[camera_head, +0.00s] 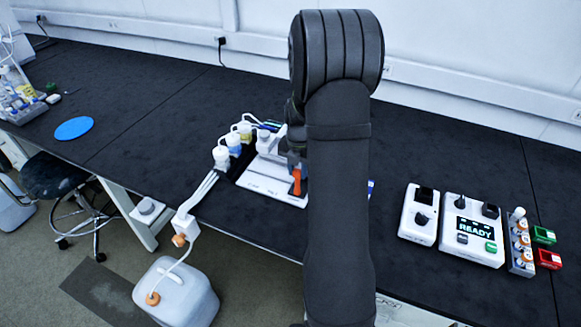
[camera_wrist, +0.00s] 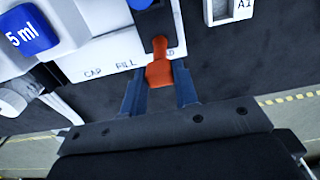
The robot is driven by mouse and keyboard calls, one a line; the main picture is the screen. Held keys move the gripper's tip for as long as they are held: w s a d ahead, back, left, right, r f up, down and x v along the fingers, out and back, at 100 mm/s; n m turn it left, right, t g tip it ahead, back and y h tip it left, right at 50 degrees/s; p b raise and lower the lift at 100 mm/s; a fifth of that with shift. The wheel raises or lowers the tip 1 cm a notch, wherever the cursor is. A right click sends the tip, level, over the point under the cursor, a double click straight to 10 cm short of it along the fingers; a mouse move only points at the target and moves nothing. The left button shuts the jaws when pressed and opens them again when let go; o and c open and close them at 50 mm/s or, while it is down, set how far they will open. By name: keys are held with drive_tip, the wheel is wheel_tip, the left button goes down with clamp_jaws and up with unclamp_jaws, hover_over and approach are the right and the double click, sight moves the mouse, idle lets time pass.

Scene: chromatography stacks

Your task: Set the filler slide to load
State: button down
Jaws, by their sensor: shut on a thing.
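The filler slide's orange-red handle (camera_wrist: 159,72) stands between my two blue-grey fingers in the wrist view. My gripper (camera_wrist: 158,80) is shut on it. The white filler base (camera_wrist: 100,68) carries the printed words CAP and FILL; a third word is mostly hidden by the handle, with only its last letter or so showing. The handle is to the right of FILL, over that third word. In the head view the orange handle (camera_head: 296,182) shows just left of my arm, at the front of the white filler base (camera_head: 262,186). My arm hides the base's right side.
A blue 5 ml piece (camera_wrist: 30,35) is at the wrist view's upper left. A white control box (camera_head: 470,255) reading READY, a smaller knob box (camera_head: 418,232) and a vial rack (camera_head: 520,262) are to the right.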

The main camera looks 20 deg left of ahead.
drive_tip(key=shift+d, duration=0.3)
drive_tip(key=c, duration=1.1)
unclamp_jaws()
drive_tip(key=shift+r, duration=0.3)
wheel_tip(320, 180, up, 17)
drive_tip(key=shift+f, duration=0.1)
drive_tip(key=shift+f, duration=0.1)
wheel_tip(320, 180, down, 17)
drive_tip(key=shift+a+f, duration=0.1)
